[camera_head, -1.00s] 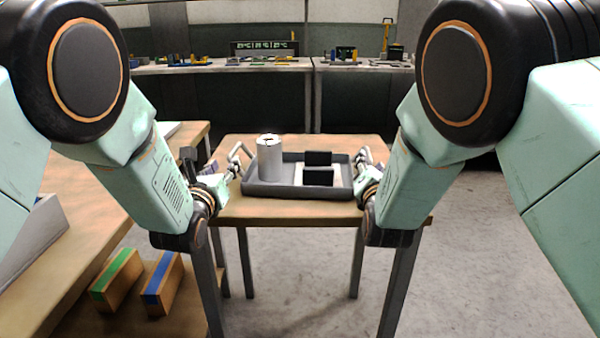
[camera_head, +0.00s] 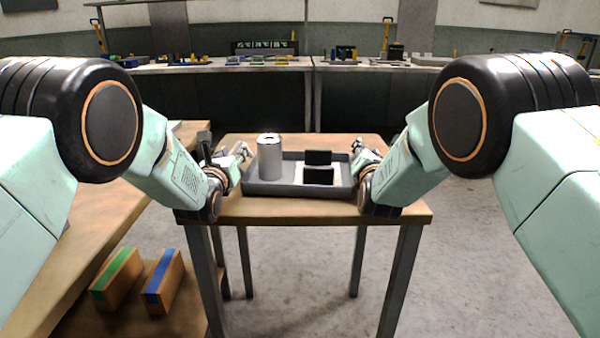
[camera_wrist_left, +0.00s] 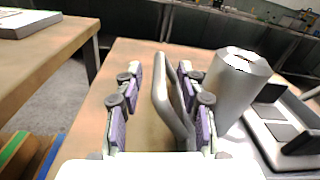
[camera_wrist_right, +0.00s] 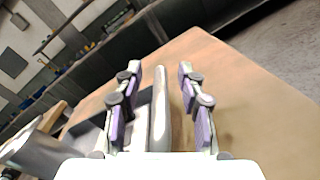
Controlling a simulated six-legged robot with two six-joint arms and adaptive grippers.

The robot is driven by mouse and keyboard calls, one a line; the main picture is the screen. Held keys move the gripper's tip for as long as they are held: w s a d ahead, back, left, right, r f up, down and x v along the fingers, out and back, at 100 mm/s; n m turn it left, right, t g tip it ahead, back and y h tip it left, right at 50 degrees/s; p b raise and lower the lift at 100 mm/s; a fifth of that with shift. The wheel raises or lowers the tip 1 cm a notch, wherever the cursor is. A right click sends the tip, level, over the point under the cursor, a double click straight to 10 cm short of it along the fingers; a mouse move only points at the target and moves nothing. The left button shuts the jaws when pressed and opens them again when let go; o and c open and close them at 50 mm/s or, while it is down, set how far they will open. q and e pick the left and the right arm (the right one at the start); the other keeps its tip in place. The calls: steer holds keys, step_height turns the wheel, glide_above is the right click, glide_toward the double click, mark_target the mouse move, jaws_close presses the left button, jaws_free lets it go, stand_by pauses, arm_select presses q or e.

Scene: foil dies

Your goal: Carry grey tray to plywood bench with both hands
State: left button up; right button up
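The grey tray (camera_head: 262,188) rests on a small wooden-topped bench (camera_head: 290,208), holding a light grey canister (camera_head: 270,158) and dark upright plates (camera_head: 318,176) on a pale base. My left gripper (camera_head: 240,152) is at the tray's left end. In the left wrist view its fingers (camera_wrist_left: 158,85) are spread, with the tray's grey handle (camera_wrist_left: 166,95) between them. My right gripper (camera_head: 358,150) is at the tray's right end. In the right wrist view its fingers (camera_wrist_right: 160,85) are spread on either side of the other handle (camera_wrist_right: 159,115). Contact with either handle cannot be told.
A longer wooden bench (camera_head: 105,205) stands at the left, with a lower shelf carrying a green-striped block (camera_head: 117,278) and a blue-striped block (camera_head: 163,281). Cluttered worktables (camera_head: 215,66) line the back. The floor (camera_head: 480,250) at the right is clear.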

arm_select(q)
steer(key=c, duration=0.7)
arm_select(e)
steer(key=c, duration=0.7)
arm_select(q)
jaws_close()
arm_select(e)
jaws_close()
arm_select(q)
steer(key=shift+f, duration=0.1)
arm_select(e)
steer(key=shift+d+f, duration=0.1)
arm_select(q)
steer(key=shift+r, duration=0.25)
arm_select(e)
steer(key=shift+r, duration=0.25)
